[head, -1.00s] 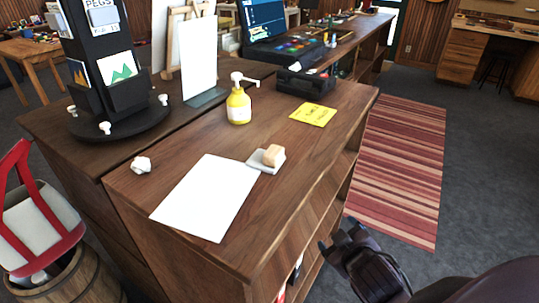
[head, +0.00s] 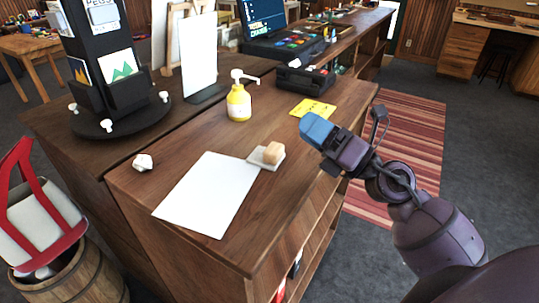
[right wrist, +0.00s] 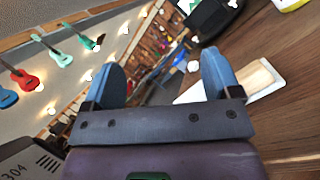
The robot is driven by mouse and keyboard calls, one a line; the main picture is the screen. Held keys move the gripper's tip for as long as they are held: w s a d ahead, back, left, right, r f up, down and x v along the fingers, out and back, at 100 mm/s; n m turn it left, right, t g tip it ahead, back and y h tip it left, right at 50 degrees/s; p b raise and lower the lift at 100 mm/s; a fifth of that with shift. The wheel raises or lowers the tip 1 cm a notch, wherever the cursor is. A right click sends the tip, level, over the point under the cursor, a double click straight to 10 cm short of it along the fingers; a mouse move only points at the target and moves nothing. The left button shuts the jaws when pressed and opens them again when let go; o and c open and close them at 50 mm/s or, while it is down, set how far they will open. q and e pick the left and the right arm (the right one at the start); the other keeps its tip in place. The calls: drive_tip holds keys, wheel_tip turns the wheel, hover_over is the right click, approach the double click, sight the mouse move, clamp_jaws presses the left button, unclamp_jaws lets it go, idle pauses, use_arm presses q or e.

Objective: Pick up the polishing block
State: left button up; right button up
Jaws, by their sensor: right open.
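The polishing block (head: 273,152) is a small tan block on a pale square pad (head: 266,164) on the wooden counter, by the upper right corner of a white sheet. My right gripper (head: 306,124) is raised over the counter's right edge, to the right of the block and apart from it. In the right wrist view its two blue fingers (right wrist: 163,80) are spread with nothing between them. A pale slab and tan surface (right wrist: 255,83), seemingly the pad and block, show beyond the right finger, partly hidden. My left gripper is not in view.
The white sheet (head: 208,194) lies on the counter (head: 145,198). A yellow pump bottle (head: 239,103) stands behind the block, with a yellow note (head: 311,108) to its right. A crumpled white lump (head: 142,162) lies at left. A black rotating rack (head: 105,115) stands farther back.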

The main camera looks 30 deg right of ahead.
sight(274, 148)
drive_tip(key=w+d+f+n+g+h, duration=0.1)
drive_tip(key=n+g, duration=0.1)
drive_tip(key=n, duration=0.1)
drive_tip(key=w+f+n+g+h, duration=0.1)
drive_tip(key=f+n+g, duration=0.1)
drive_tip(key=n+g, duration=0.1)
drive_tip(key=w+d+f+n+g+h, duration=0.1)
drive_tip(key=f+n+g, duration=0.1)
drive_tip(key=n, duration=0.1)
drive_tip(key=shift+d+f+n+g+h, duration=0.1)
drive_tip(key=shift+d+n+g+h, duration=0.2)
drive_tip(key=shift+g+h, duration=0.1)
drive_tip(key=shift+w+f, duration=0.15)
drive_tip(key=shift+w, duration=0.1)
drive_tip(key=x, duration=0.5)
drive_tip(key=shift+f+p+x, duration=0.2)
drive_tip(key=shift+f+x, duration=0.05)
drive_tip(key=shift+x, duration=1.1)
drive_tip(key=shift+f+p+x, duration=0.2)
drive_tip(key=shift+f+x, duration=0.05)
drive_tip(key=shift+x, duration=1.05)
drive_tip(key=shift+s+d, duration=0.15)
drive_tip(key=shift+s, duration=0.05)
drive_tip(key=shift+c, duration=0.5)
drive_tip(key=c, duration=0.6)
